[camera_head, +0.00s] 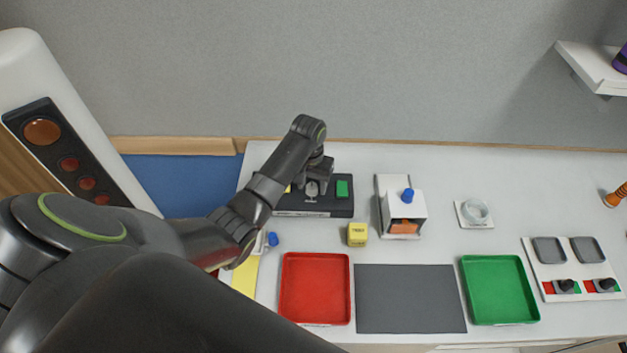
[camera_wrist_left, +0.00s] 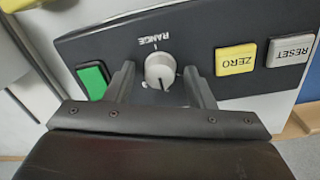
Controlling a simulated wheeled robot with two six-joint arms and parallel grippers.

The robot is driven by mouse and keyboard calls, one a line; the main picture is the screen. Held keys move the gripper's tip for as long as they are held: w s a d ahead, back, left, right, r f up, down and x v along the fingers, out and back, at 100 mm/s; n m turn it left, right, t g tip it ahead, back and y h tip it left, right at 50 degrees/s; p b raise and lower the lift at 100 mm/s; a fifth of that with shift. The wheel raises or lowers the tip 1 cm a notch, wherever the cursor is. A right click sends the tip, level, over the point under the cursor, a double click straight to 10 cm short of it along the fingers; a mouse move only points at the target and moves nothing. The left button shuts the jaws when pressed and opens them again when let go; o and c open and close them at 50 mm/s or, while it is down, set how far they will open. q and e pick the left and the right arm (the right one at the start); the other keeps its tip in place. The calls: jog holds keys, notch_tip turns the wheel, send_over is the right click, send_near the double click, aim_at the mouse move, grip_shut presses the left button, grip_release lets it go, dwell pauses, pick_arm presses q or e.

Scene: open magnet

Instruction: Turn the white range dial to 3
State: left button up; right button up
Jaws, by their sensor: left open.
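The white range dial (camera_wrist_left: 160,70) sits on a black panel (camera_wrist_left: 200,45) under the printed word RANGE, which appears upside down in the left wrist view. A dark mark on the dial points toward the bottom of that view; I cannot read any numbers. The panel also shows in the head view (camera_head: 325,209). My left gripper (camera_wrist_left: 160,85) is open, with one finger on each side of the dial. I cannot tell whether the fingers touch it. In the head view the left gripper (camera_head: 313,178) hangs over the panel and partly hides the dial. My right gripper is not in view.
A green button (camera_wrist_left: 93,80), a yellow ZERO button (camera_wrist_left: 236,60) and a RESET button (camera_wrist_left: 290,51) flank the dial. A yellow cube (camera_head: 357,235), red tray (camera_head: 315,321), grey mat (camera_head: 410,300), green tray (camera_head: 500,321) and white device (camera_head: 387,190) stand nearby.

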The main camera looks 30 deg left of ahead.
pick_arm(q)
jog(key=shift+s, duration=0.15)
jog(key=shift+c, duration=0.6)
jog(key=shift+r, duration=0.1)
jog(key=shift+c, duration=1.3)
jog(key=c, duration=0.6)
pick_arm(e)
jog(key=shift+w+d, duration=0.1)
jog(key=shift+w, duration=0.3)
pick_arm(q)
jog(key=shift+m, duration=0.4)
jog(key=m, duration=0.4)
jog(key=shift+m, duration=0.3)
jog(key=m, duration=0.4)
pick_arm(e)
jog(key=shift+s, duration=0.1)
pick_arm(q)
jog(key=shift+m, duration=0.4)
